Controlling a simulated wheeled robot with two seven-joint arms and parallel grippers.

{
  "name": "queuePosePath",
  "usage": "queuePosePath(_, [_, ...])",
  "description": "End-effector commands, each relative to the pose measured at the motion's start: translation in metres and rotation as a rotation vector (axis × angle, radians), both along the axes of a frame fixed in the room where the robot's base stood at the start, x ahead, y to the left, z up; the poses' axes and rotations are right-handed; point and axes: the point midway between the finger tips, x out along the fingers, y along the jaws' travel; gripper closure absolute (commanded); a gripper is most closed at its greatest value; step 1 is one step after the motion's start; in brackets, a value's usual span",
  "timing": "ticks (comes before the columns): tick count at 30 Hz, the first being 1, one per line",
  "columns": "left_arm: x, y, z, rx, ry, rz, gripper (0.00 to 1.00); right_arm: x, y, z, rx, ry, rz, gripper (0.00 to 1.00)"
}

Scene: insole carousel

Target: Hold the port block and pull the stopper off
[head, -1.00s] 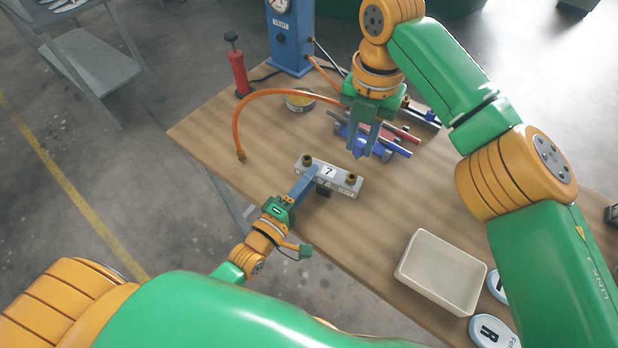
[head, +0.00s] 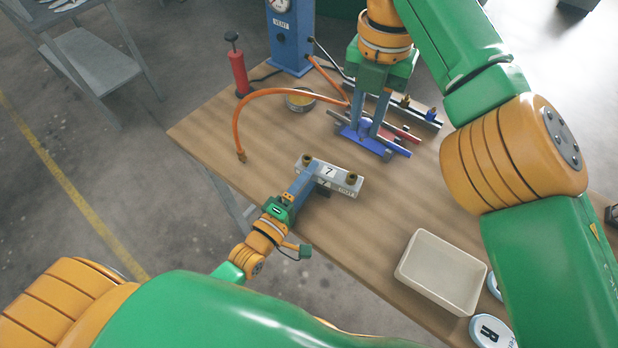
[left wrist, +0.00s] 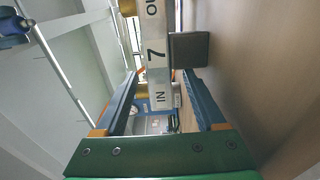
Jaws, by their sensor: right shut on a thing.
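The port block (head: 345,180) is a pale grey bar marked 7, near the table's front edge. I cannot pick out the stopper with certainty.
An orange hose (head: 240,118) arches over the left of the table, near a blue gauge post (head: 290,40) and red pump (head: 238,72). A small round tin (head: 299,100) sits behind the block. A white tray (head: 416,281) stands front right. Mid-table right is bare.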

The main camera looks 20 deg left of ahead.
Motion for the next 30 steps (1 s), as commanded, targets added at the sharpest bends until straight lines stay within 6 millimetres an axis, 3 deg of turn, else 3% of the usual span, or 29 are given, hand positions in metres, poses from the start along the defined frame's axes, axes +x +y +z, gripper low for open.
queuePosePath(7, [-0.010,0.003,-0.001,-0.001,0.001,0.000,0.28,0.000,0.000,0.000,0.000,0.000,0.000,1.00])
queuePosePath(15, [-0.081,0.024,-0.001,0.001,0.006,-0.002,0.28,0.000,0.000,0.000,0.000,0.000,0.000,1.00])
queuePosePath(19, [-0.105,0.031,-0.001,0.001,0.004,0.000,0.28,0.000,0.000,0.000,0.000,0.000,0.000,1.00])
queuePosePath(23, [-0.114,0.034,0.000,0.000,0.001,0.000,0.28,0.000,0.000,0.000,0.000,0.000,0.000,1.00])
queuePosePath(30, [-0.115,0.034,0.000,0.000,0.000,0.000,0.28,0.000,0.000,0.000,0.000,0.000,0.000,1.00])
